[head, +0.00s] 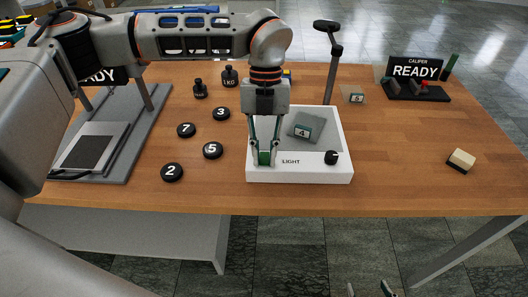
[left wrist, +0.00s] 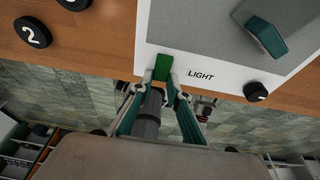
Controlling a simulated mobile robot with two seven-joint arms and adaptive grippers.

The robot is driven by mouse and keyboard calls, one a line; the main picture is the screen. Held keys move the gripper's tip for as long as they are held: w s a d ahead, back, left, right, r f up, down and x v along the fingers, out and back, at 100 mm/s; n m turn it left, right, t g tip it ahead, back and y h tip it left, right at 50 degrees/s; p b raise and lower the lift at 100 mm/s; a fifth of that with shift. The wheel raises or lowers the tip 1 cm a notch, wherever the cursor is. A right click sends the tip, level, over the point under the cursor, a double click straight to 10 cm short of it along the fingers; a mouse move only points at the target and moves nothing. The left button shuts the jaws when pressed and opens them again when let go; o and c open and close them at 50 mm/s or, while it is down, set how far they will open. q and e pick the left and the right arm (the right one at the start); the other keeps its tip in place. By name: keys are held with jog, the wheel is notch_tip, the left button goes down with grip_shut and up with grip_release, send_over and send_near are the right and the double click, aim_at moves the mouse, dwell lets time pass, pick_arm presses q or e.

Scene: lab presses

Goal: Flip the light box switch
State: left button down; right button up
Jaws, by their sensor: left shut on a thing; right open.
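The white light box (head: 318,174) lies near the front edge of the table, marked LIGHT, with a grey top panel. Its green switch (left wrist: 162,66) is at the box's front left corner, left of the LIGHT label. My left gripper (head: 264,161) points down there, its fingers shut around the green switch; in the left wrist view the switch shows between the fingertips. The fingers partly hide the switch in the head view. A black knob (head: 331,157) sits at the front right of the box. My right gripper (head: 369,290) is open and empty at the bottom edge, below the table.
Black numbered discs, including disc 2 (head: 172,172), lie to the left. A grey press base (head: 127,147) stands further left. A caliper stand (head: 415,92) and a pale block (head: 462,160) are at right, with bare table between.

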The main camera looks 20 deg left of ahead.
pick_arm(q)
jog(key=shift+w+r+g, duration=0.1)
jog(key=shift+g, duration=0.3)
jog(key=c, duration=1.9)
grip_release()
jog(key=v, duration=1.2)
jog(key=shift+a, duration=0.25)
